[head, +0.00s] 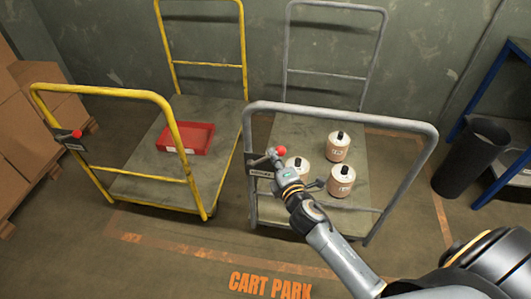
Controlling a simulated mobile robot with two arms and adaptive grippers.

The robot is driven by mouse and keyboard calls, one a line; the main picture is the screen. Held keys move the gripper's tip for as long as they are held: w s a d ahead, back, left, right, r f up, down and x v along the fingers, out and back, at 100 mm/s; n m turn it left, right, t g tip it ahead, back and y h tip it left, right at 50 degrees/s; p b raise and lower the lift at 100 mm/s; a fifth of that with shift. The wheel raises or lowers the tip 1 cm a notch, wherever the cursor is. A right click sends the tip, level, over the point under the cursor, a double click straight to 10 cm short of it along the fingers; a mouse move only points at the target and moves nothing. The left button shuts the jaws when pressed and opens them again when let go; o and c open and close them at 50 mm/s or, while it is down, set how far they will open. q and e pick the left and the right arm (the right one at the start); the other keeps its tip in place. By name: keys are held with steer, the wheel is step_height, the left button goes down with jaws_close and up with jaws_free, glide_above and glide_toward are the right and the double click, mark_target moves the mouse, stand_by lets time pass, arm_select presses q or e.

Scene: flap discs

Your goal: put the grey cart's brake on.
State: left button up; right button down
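The grey cart (430,150) stands right of centre. Its brake has a small labelled plate (261,173) on the near left upright of the handle frame, and a lever ending in a red knob (281,150). My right gripper (276,163) reaches in from the lower right and is at the lever, just below the red knob. The gripper overlaps the lever, so I cannot tell whether its fingers are closed on it or only beside it. My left gripper is not in view.
Several cream canisters with black knobs (336,150) stand on the grey cart's deck. A yellow cart (183,130) with a red tray (195,137) stands to the left. Cardboard boxes (20,120) are at far left. A black bin (470,160) and blue shelving (490,90) are at right.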

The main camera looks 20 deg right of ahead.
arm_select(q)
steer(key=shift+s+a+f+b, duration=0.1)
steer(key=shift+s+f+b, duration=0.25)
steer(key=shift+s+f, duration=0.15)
arm_select(e)
steer(key=shift+s+d+f, duration=0.45)
steer(key=shift+d+f, duration=0.25)
steer(key=shift+f, duration=0.05)
